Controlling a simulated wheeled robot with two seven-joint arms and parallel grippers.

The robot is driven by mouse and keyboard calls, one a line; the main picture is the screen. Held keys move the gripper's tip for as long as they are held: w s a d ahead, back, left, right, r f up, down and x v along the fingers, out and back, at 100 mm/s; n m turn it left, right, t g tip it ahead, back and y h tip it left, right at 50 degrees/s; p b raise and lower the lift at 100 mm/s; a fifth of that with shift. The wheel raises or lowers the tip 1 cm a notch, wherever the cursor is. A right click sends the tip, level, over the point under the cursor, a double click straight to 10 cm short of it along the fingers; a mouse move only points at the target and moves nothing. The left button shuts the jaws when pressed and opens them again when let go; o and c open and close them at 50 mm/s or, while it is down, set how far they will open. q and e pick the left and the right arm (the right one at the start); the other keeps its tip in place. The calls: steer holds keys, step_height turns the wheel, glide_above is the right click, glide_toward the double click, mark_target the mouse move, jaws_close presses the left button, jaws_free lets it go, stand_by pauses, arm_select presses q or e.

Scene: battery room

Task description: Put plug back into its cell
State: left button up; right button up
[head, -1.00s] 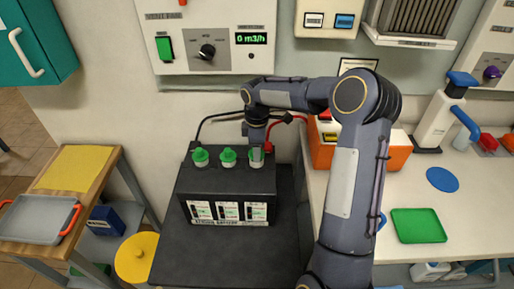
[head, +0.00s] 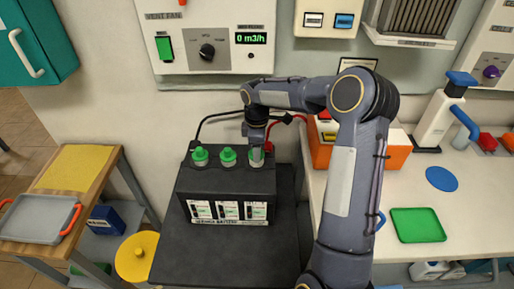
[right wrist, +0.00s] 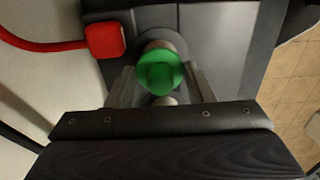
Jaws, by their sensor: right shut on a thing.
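The black battery (head: 225,185) stands on a dark stand, with three green plugs along its top. The left plug (head: 200,156) and the middle plug (head: 228,157) sit upright on the battery. My right gripper (head: 257,150) is at the right-hand plug (head: 256,157), pointing down. In the right wrist view the green plug (right wrist: 160,72) lies between the two fingers of my right gripper (right wrist: 161,90), which are shut on it. A pale round ring shows just beside the plug there; whether the plug is seated cannot be told. My left gripper is not in view.
A red terminal clamp (right wrist: 105,40) with a red cable sits close beside the plug. An orange charger (head: 395,150) stands on the white bench at right. A wooden cart with a grey tray (head: 38,219) is at left.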

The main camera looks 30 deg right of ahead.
steer(key=o, duration=1)
steer(key=shift+r, duration=0.1)
steer(key=shift+r+p, duration=2.85)
steer(key=shift+r, duration=0.6)
jaws_close()
